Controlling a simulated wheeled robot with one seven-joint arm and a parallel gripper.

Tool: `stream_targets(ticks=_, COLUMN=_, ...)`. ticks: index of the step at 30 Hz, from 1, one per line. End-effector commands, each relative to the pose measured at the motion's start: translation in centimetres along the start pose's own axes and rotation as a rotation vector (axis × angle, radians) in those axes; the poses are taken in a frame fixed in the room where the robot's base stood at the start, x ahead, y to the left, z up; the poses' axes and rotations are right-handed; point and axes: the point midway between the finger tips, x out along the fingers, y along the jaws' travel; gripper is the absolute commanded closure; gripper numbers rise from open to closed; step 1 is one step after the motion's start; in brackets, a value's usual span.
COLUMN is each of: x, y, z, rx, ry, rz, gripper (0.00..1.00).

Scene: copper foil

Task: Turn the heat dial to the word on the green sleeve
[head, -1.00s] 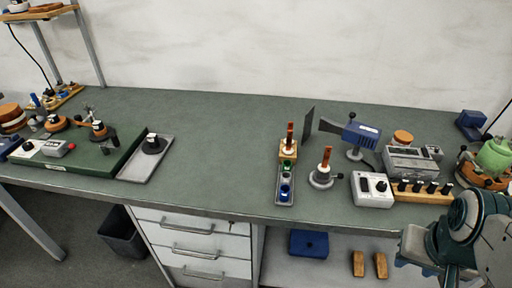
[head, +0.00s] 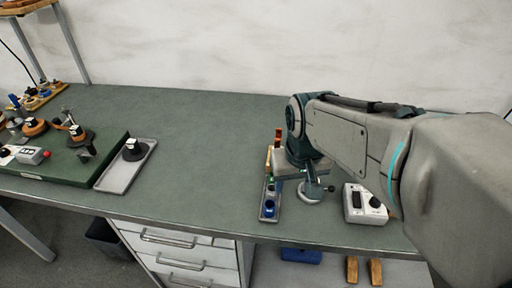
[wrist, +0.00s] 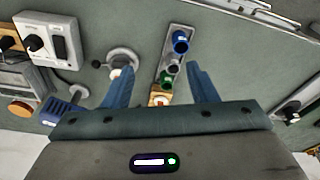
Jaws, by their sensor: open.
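The heat dial is a black knob (head: 375,202) on a white box (head: 353,204), right of my gripper; the knob also shows at the upper left of the wrist view (wrist: 35,43). The green sleeve (wrist: 167,79) stands in a narrow grey tray (wrist: 162,67); no word on it is readable. A blue sleeve (wrist: 180,42) stands at the tray's front end, also seen in the head view (head: 269,208). My gripper (wrist: 160,70) is open and empty, its blue fingers spread either side of the tray's back part. In the head view my arm hides much behind it.
A round metal stand (wrist: 122,60) is beside the tray. A wooden block (wrist: 160,95) is at the tray's back end. A blue device (wrist: 62,112) is at lower left in the wrist view. The bench middle is clear; a grey tray with a black knob (head: 134,150) lies left.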

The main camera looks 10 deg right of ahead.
Motion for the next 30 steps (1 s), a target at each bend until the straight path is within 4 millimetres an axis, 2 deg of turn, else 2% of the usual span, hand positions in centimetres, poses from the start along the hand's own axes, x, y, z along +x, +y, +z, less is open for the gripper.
stream_targets(ticks=1, x=-0.2, y=-0.2, z=-1.8, rx=-0.012, ry=-0.026, rz=0.0, gripper=0.48)
stream_targets(ticks=3, x=0.0, y=-0.6, z=-4.1, rx=-0.032, ry=-0.054, rz=-0.001, gripper=0.48)
stream_targets(ticks=9, x=1.6, y=-1.2, z=-10.1, rx=-0.068, ry=-0.13, rz=-0.008, gripper=0.48)
stream_targets(ticks=15, x=3.6, y=-1.3, z=-13.7, rx=-0.083, ry=-0.179, rz=-0.015, gripper=0.48)
stream_targets(ticks=19, x=4.4, y=-1.3, z=-14.7, rx=-0.087, ry=-0.192, rz=-0.018, gripper=0.48)
stream_targets(ticks=23, x=5.8, y=-1.3, z=-14.6, rx=-0.087, ry=-0.2, rz=-0.019, gripper=0.48)
stream_targets(ticks=30, x=10.4, y=-1.2, z=-13.6, rx=-0.086, ry=-0.2, rz=-0.018, gripper=0.48)
